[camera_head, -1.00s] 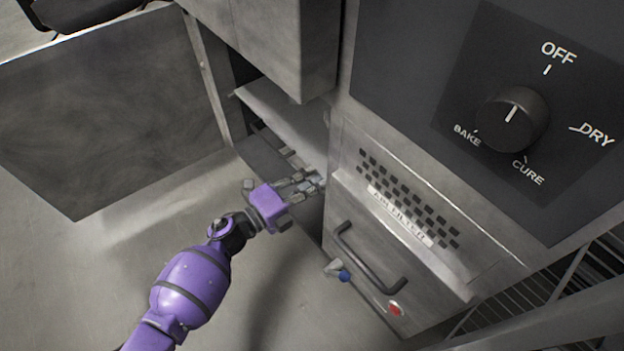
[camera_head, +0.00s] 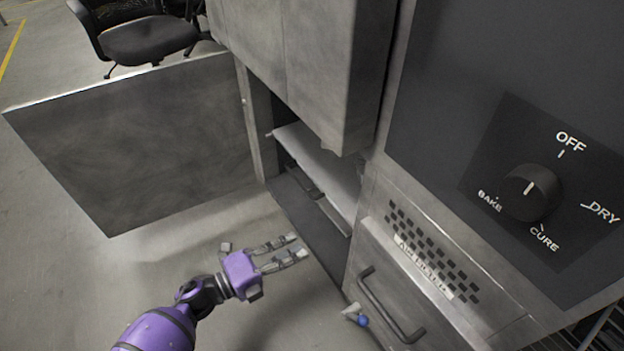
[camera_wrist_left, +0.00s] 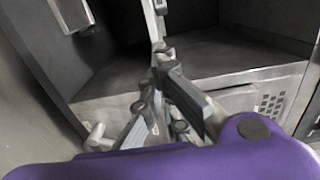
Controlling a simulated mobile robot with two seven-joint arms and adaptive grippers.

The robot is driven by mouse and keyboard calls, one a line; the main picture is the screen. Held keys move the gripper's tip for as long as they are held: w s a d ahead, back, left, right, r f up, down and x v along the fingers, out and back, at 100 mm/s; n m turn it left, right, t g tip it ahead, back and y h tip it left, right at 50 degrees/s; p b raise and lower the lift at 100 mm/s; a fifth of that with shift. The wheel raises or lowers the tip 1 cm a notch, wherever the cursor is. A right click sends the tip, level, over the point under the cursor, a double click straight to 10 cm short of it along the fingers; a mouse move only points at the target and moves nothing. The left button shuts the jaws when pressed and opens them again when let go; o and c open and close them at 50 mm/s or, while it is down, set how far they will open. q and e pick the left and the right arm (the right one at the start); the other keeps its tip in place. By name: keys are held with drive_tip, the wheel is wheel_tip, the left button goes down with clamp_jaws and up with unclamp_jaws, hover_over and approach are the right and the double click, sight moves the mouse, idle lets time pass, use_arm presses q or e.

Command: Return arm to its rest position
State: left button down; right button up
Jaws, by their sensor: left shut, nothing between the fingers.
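My left arm is purple and comes in from the bottom left of the head view. Its left gripper (camera_head: 297,249) has grey fingers that point right, in front of the open lower compartment of a grey metal cabinet (camera_head: 322,165). The fingers are shut with nothing held. In the left wrist view the shut left gripper (camera_wrist_left: 158,52) shows before the cabinet's opening, with a shelf-like surface behind it.
An open door panel (camera_head: 140,140) stands at the left. A knob (camera_head: 532,190) marked OFF, DRY, CURE and BAKE is at the right. A drawer-like panel with a handle (camera_head: 385,305) is below it. A black chair (camera_head: 148,40) stands at the back left. Grey floor is clear around the arm.

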drive_tip(key=shift+w, duration=0.2)
